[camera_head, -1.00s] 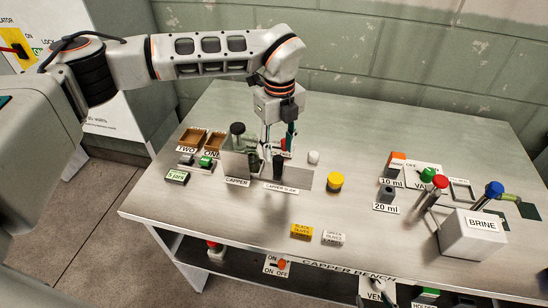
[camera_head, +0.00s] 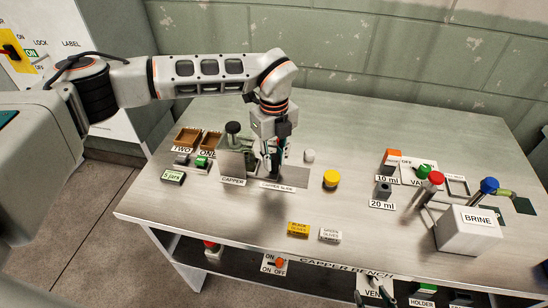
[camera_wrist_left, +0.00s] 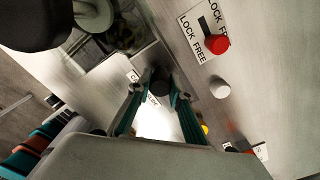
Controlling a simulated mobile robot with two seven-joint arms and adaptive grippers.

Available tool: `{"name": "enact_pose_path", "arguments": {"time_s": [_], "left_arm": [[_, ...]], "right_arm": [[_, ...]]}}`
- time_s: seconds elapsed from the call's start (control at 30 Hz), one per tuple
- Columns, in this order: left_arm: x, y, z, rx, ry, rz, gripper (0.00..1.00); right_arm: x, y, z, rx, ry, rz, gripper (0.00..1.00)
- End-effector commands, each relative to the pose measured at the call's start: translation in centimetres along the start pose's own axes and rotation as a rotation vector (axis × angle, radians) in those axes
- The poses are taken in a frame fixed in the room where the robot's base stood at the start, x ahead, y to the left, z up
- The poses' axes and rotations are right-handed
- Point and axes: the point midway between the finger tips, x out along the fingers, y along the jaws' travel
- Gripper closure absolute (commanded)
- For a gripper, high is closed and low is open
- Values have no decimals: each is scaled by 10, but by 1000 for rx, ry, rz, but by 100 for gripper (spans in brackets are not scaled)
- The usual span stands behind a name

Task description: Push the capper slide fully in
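The capper (camera_head: 231,163) is a grey block with a dark knob on top, near the middle left of the bench. The capper slide (camera_head: 297,179) is a flat grey plate to its right, with a label at its front edge. My left gripper (camera_head: 273,170) is down over the slide, its fingers hiding most of the slide's dark upright handle. In the left wrist view the dark handle (camera_wrist_left: 160,80) shows between the tips of the left gripper (camera_wrist_left: 157,95), with the fingers spread apart on either side. Whether they touch it is unclear. My right gripper is not in view.
A white knob (camera_head: 309,155) and a yellow button (camera_head: 330,179) stand right of the slide. A red-knobbed LOCK/FREE lever (camera_wrist_left: 217,44) is close by in the left wrist view. Brown trays (camera_head: 188,138) lie at the left, the brine box (camera_head: 468,230) at the right.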

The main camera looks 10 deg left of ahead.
Motion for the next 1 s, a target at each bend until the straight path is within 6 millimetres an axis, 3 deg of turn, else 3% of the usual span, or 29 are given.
{"name": "enact_pose_path", "arguments": {"time_s": [0.27,0.53,0.57,0.6,1.0], "left_arm": [[-4,22,23,-2,-2,0,100],[-1,24,25,-4,-2,2,100],[-1,24,25,-4,-3,2,75],[-1,24,25,-5,-2,2,65],[0,24,24,-2,0,1,62]], "right_arm": [[-6,3,-13,-3,5,3,60],[-6,3,-16,-2,12,3,60],[-6,3,-16,-2,12,3,60],[-6,4,-16,-2,12,3,60],[-6,3,-16,-3,11,3,60]]}}
